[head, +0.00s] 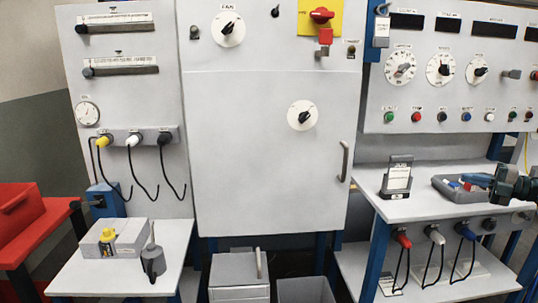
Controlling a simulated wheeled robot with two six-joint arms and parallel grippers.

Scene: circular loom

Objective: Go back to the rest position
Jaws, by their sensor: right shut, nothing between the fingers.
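My right gripper (479,181) is at the right edge of the head view, with its arm coming in from the right. Its fingers are shut and empty. It appears over the grey tray (447,191) on the right-hand table; I cannot tell its exact height above it. My left gripper is not in view.
A grey cabinet (265,140) with a closed door stands in the middle. A card holder (397,178) stands on the right table (400,211). A red bin (20,220) is at far left.

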